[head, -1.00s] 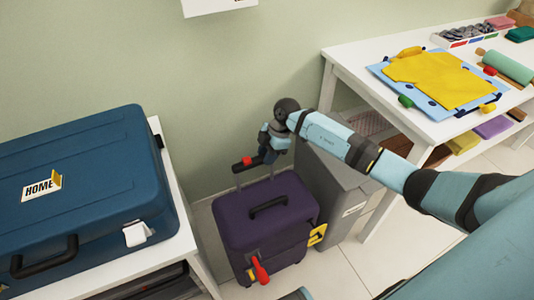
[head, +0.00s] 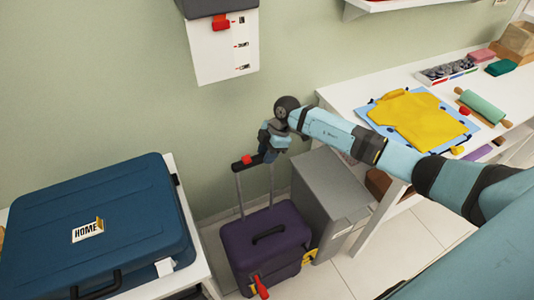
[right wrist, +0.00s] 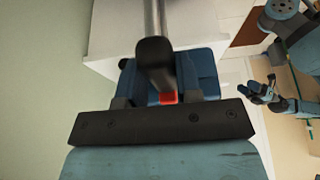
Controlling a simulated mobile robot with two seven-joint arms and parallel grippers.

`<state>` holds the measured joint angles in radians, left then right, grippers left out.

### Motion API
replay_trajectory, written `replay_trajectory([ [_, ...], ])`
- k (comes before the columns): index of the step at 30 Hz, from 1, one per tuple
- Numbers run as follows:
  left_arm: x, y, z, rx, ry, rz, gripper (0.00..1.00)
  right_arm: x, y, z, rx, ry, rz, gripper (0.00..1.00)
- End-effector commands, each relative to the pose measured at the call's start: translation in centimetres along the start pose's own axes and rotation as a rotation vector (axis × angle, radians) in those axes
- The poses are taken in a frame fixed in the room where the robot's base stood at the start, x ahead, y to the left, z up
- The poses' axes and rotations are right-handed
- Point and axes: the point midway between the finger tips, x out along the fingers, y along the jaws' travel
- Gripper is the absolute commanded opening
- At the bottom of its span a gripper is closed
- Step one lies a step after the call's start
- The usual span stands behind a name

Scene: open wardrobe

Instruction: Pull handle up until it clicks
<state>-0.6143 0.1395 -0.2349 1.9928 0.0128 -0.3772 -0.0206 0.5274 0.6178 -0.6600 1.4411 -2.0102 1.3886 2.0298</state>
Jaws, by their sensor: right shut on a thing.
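A purple suitcase (head: 265,240) stands upright on the floor in the head view. Its pull handle is out at the back, with two metal rods (head: 239,194) and a dark top grip (head: 238,166) bearing a red button (head: 246,159). My right gripper (head: 264,156) is shut on this top grip, above the case. In the right wrist view the dark grip (right wrist: 154,58) and one rod (right wrist: 155,16) are close up, and the red button (right wrist: 168,97) partly shows. My left gripper (right wrist: 262,94) shows small at the right there, its jaws unclear.
A blue case marked HOME (head: 130,215) lies on a white bench at left. A grey box (head: 328,190) stands close to the suitcase's right. A white table (head: 335,100) with a yellow shirt (head: 412,118) is at right. Tiled floor (head: 400,250) is clear in front.

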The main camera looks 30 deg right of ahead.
Motion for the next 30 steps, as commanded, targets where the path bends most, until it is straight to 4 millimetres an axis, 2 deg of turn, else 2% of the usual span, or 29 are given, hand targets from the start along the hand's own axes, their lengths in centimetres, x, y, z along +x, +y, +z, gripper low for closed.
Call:
replay_trajectory([
  [1,-0.31,0.02,-0.48,0.000,0.000,0.000,0.59,-0.71,0.10,-0.18,-0.001,-0.001,0.003,0.00],
  [3,-0.40,0.02,-0.61,0.000,0.000,0.000,0.59,-0.92,0.11,-0.28,-0.001,-0.001,0.003,0.00],
  [15,-0.44,0.06,-0.67,-0.001,-0.001,0.001,0.59,-1.36,0.32,-0.42,-0.001,0.002,0.009,0.00],
  [16,-0.44,0.06,-0.67,-0.001,-0.001,0.001,0.59,-1.39,0.33,-0.43,-0.001,0.002,0.009,0.34],
  [19,-0.43,0.05,-0.71,0.000,0.000,0.001,0.59,-1.35,0.31,-0.42,-0.001,0.001,0.008,0.57],
  [30,-0.38,0.05,-0.62,0.000,0.000,0.000,0.59,-1.41,0.12,-0.30,0.000,0.000,0.003,0.57],
])
